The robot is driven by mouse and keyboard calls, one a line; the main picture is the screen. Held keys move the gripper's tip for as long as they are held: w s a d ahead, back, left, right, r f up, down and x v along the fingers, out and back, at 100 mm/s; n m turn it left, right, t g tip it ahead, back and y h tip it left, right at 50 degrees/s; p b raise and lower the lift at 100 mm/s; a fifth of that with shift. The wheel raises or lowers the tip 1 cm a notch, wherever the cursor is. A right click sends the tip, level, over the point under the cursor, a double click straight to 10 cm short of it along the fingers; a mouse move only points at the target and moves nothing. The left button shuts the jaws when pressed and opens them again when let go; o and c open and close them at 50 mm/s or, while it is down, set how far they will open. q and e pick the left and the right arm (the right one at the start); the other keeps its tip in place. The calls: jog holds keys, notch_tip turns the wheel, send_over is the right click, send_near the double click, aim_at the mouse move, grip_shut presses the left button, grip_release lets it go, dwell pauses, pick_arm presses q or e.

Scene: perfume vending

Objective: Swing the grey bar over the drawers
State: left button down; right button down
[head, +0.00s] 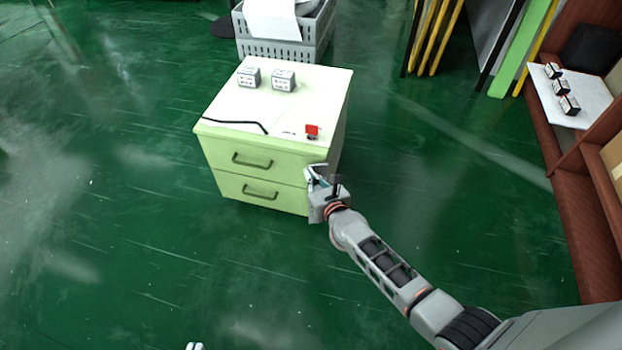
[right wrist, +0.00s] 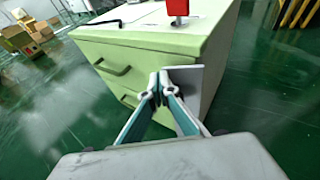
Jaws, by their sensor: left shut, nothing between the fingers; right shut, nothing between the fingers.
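A pale green cabinet (head: 225,142) has two drawers, an upper one (head: 220,154) and a lower one (head: 228,186), both closed with dark handles. The grey bar (right wrist: 194,84) shows in the right wrist view as a flat plate by the cabinet's right front corner; in the head view it is mostly hidden behind my gripper. My right gripper (head: 316,176) is shut and empty at that corner. Its fingertips (right wrist: 162,78) are close beside the plate's left edge; I cannot tell if they touch. My left gripper (head: 194,346) shows only a tip at the bottom edge, shut and empty.
On the cabinet top are two small boxes (head: 283,80), a black cable (head: 240,122) and a red block (head: 312,130). A grey crate (head: 285,49) stands behind. A wooden shelf (head: 575,215) is at the right. The green floor in front is clear.

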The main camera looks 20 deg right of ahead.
pick_arm(q)
jog(key=shift+a+f, duration=0.15)
jog(key=shift+a, duration=0.05)
pick_arm(e)
jog(key=shift+w+a, duration=0.1)
jog(key=shift+w, duration=0.15)
pick_arm(q)
jog(key=shift+s+d, duration=0.15)
pick_arm(e)
jog(key=shift+w, duration=0.15)
pick_arm(q)
jog(key=shift+s+d+f+n+b, duration=0.2)
jog(key=shift+d+n+b, duration=0.15)
jog(key=shift+d, duration=0.1)
pick_arm(e)
jog(key=shift+w+a, duration=0.1)
jog(key=shift+w, duration=0.85)
